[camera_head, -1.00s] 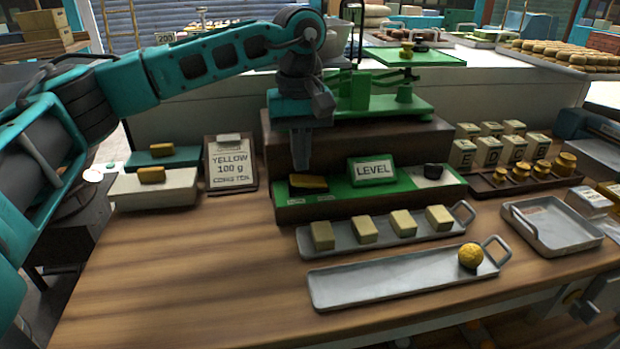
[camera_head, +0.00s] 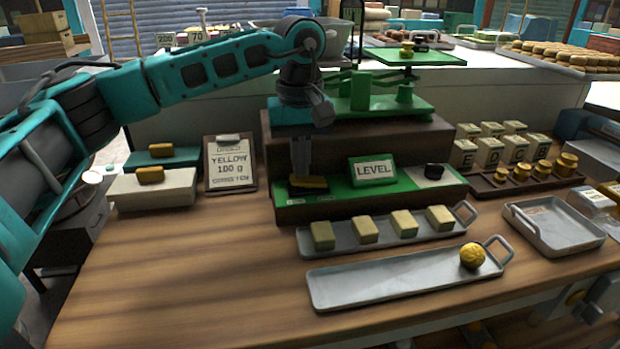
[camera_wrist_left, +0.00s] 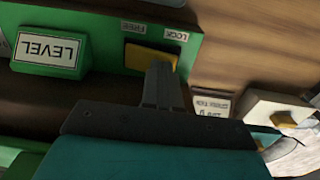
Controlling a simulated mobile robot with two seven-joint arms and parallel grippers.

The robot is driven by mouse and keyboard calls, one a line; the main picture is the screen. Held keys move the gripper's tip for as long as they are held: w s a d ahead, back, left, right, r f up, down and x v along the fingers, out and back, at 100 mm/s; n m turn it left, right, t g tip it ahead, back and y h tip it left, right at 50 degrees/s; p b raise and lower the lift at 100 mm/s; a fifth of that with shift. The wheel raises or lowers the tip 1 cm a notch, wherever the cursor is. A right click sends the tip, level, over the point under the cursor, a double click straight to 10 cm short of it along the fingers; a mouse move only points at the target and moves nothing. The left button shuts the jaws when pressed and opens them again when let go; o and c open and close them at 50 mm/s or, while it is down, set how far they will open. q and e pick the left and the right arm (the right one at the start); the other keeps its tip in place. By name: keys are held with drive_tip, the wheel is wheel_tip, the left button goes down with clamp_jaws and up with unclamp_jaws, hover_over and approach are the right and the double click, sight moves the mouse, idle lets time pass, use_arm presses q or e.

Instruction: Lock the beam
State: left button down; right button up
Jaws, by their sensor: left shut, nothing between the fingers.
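A yellow lock slider (camera_head: 314,184) sits on the green base (camera_head: 400,188) of the balance, left of the LEVEL sign (camera_head: 373,170). In the left wrist view the yellow slider (camera_wrist_left: 140,60) lies below the FREE (camera_wrist_left: 139,28) and LOCK (camera_wrist_left: 176,35) labels, reaching across under both. My left gripper (camera_head: 301,178) points down, shut and empty, with its fingertips (camera_wrist_left: 163,72) at the slider on the LOCK-label side. I cannot tell whether they touch it. The green balance (camera_head: 365,92) stands behind, its left part hidden by my arm. My right gripper is not in view.
A tray of pale blocks (camera_head: 340,247) and a long tray (camera_head: 345,287) with a yellow ball (camera_head: 472,256) lie in front. A clipboard (camera_head: 231,163) and a pale box (camera_head: 150,188) stand left. Bare tabletop (camera_head: 190,270) spreads front left.

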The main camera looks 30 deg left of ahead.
use_arm(q)
drive_tip(key=shift+f, duration=0.5)
drive_tip(key=shift+r, duration=0.1)
wheel_tip(320, 180, up, 7)
drive_tip(key=p, duration=0.5)
idle(0.4)
drive_tip(key=shift+s, duration=0.1)
idle(0.3)
